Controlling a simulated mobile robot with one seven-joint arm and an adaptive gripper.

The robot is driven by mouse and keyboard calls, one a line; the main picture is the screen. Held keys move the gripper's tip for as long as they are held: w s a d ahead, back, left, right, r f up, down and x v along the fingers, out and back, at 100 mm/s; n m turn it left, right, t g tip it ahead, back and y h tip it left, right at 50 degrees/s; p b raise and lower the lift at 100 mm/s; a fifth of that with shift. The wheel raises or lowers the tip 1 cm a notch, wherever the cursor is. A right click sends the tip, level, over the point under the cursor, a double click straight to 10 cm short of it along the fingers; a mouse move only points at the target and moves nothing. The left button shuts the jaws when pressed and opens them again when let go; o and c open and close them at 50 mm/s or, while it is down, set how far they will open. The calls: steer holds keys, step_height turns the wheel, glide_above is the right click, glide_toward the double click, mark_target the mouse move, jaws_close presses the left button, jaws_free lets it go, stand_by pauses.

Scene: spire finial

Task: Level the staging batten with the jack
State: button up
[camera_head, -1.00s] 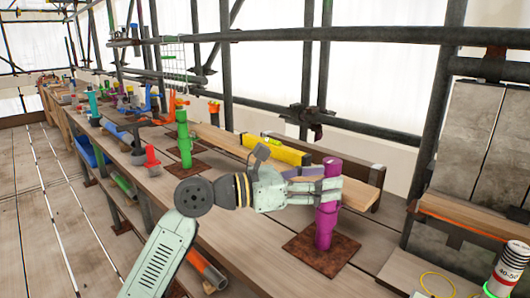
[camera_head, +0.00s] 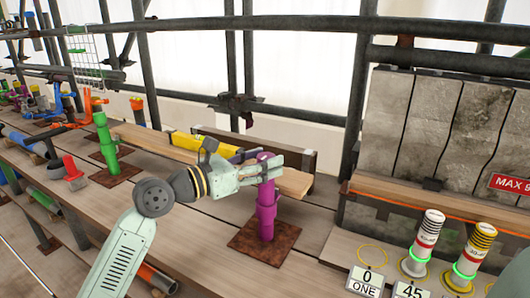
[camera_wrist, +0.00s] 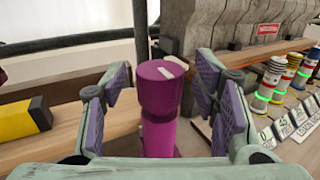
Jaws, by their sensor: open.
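The magenta jack (camera_head: 266,215) stands upright on a rusty square plate (camera_head: 264,242) at the right end of the wooden batten (camera_head: 294,182). Its round cap with a white mark shows in the wrist view (camera_wrist: 160,88). My gripper (camera_head: 264,168) is open around the top of this jack, one finger on each side; in the wrist view gaps show between the pads and the cap. A yellow spirit level (camera_head: 190,145) lies along the batten; its bubble is too small to read. A green jack (camera_head: 106,143) stands near the batten's left end.
A dark beam (camera_head: 300,152) lies behind the batten. Scaffold tubes (camera_head: 250,106) rise behind the bench. At right stand striped weight-like cylinders (camera_head: 425,240) with number cards (camera_head: 366,282). A red-handled tool (camera_head: 73,170) sits at left. Bare bench boards lie in front of the jacks.

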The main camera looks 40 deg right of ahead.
steer(key=shift+d, duration=0.45)
steer(key=c, duration=1.2)
steer(key=shift+o, duration=0.2)
steer(key=shift+t, duration=0.4)
